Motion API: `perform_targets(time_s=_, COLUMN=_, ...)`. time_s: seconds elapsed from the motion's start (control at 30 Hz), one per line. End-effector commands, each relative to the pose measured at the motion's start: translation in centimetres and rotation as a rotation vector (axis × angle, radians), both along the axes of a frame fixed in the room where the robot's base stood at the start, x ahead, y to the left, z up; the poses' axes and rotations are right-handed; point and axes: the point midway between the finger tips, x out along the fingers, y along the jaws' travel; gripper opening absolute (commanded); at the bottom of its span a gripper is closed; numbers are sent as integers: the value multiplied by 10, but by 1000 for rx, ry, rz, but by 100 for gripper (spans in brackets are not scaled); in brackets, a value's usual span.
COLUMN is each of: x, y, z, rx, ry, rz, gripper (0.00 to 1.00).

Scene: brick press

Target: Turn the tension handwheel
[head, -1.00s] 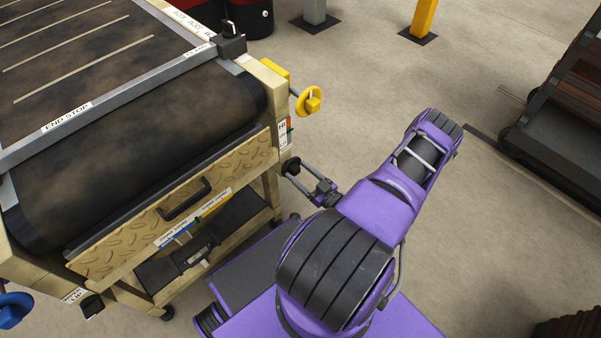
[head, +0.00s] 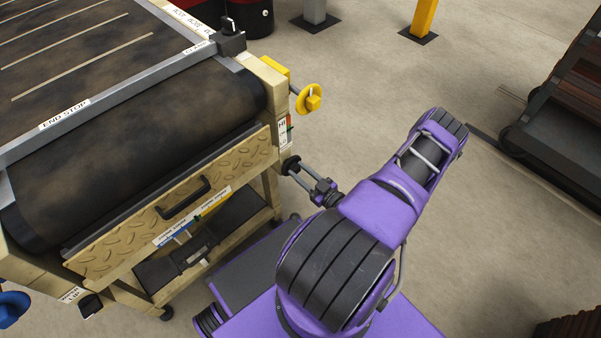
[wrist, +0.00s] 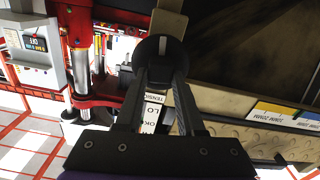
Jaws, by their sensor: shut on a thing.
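The tension handwheel, a small round black knob (head: 290,165) with a pale bar mark on its face, sits on the right side of the conveyor frame, below the yellow handwheel. It also shows in the wrist view (wrist: 159,49). My gripper (head: 298,172) is at the knob, and its dark fingers (wrist: 160,74) reach to both sides of the knob's lower rim in the wrist view. It is shut on the knob. The fingers cover parts of the rim. A white tension label (wrist: 153,112) with LO and OK shows between the fingers.
A yellow handwheel (head: 308,98) juts out above my gripper. A blue handwheel (head: 12,308) is at the far left. A dark rack (head: 560,120) stands at right, with open floor between.

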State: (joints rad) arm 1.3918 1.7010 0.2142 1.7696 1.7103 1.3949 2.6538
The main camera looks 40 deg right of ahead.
Motion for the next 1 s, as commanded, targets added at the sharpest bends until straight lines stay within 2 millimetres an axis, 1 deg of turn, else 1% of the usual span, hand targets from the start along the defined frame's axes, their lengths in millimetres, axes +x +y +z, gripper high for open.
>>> perform_targets(time_s=0.1, x=0, y=1, z=-3, rx=-89, ry=-8, rz=0, gripper=0)
perform_targets(time_s=1.0, x=-1, y=6, z=-5, rx=-938, ry=-73, rz=0, gripper=0)
